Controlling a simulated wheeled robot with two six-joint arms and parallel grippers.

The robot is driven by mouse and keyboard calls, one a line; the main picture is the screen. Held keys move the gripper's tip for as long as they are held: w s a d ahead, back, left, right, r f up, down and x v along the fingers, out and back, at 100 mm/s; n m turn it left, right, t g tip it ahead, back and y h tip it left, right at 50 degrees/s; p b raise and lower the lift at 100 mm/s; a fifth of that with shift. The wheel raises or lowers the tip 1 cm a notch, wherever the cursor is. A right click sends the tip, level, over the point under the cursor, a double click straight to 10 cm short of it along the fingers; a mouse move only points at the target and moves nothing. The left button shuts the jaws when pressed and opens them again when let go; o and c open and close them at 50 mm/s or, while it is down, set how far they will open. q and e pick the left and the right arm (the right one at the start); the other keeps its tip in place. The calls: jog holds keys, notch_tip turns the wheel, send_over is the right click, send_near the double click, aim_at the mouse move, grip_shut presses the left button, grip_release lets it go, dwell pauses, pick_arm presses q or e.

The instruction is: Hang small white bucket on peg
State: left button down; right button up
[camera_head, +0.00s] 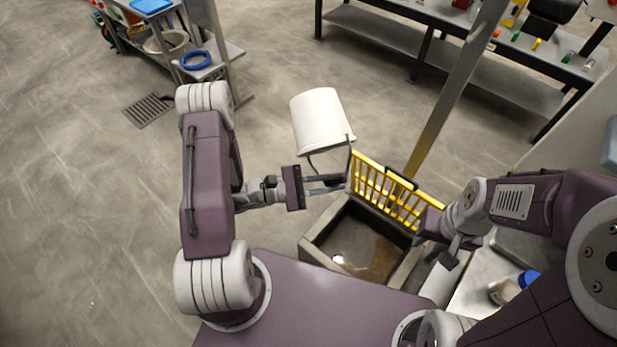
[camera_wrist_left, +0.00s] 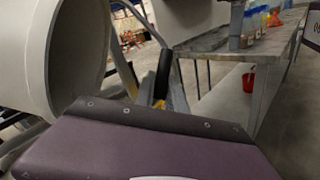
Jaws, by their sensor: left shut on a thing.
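The small white bucket (camera_head: 321,120) is upside down and slightly tilted, its wide rim facing down. Its thin dark handle hangs below the rim. My left gripper (camera_head: 338,181) is shut on the handle, just below the bucket and left of the yellow rack. In the left wrist view, the bucket (camera_wrist_left: 62,55) fills the left side and the dark handle grip (camera_wrist_left: 163,73) shows near the middle. My right gripper (camera_head: 452,252) is beside the basin's right side; its finger gap is unclear. I cannot make out the peg.
A yellow slatted rack (camera_head: 384,190) with a black handle stands at the back of a grey basin (camera_head: 316,240). A slanted metal post (camera_head: 452,100) rises behind it. A workbench (camera_head: 480,60) stands at the back right, a shelf cart (camera_head: 222,60) at the back left. Open floor lies between.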

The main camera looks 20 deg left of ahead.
pick_arm(q)
jog(key=shift+d+r+m+g+h, duration=0.2)
jog(key=shift+d+r+m+g, duration=0.15)
jog(key=shift+d, duration=0.2)
jog(key=shift+d+r+m+g+h, duration=0.15)
jog(key=shift+d+m+g+h, duration=0.1)
jog(key=shift+d+g, duration=0.25)
jog(key=w+d+f+m+g+h, duration=0.1)
jog(key=w+d+f+m+g, duration=0.2)
jog(key=g, duration=0.4)
jog(key=shift+w+f+m, duration=0.2)
jog(key=shift+f+m, duration=0.4)
jog(key=shift+m, duration=0.2)
pick_arm(e)
jog(key=shift+c, duration=0.3)
jog(key=w+a+f+n+g+y, duration=0.1)
jog(key=w+a+n+g+y, duration=0.5)
jog(key=w+a+n+y, duration=0.15)
jog(key=w+a+r+n+g+y, duration=0.15)
jog(key=w+r+n+y, duration=0.25)
jog(key=w+n+y, duration=0.4)
jog(key=s+a+n+y, duration=0.1)
jog(key=s+a, duration=0.4)
jog(key=a, duration=0.5)
jog(key=shift+a+f, duration=0.2)
jog(key=shift+a, duration=0.2)
jog(key=shift+s, duration=0.1)
grip_shut()
pick_arm(q)
jog(key=shift+d, duration=0.1)
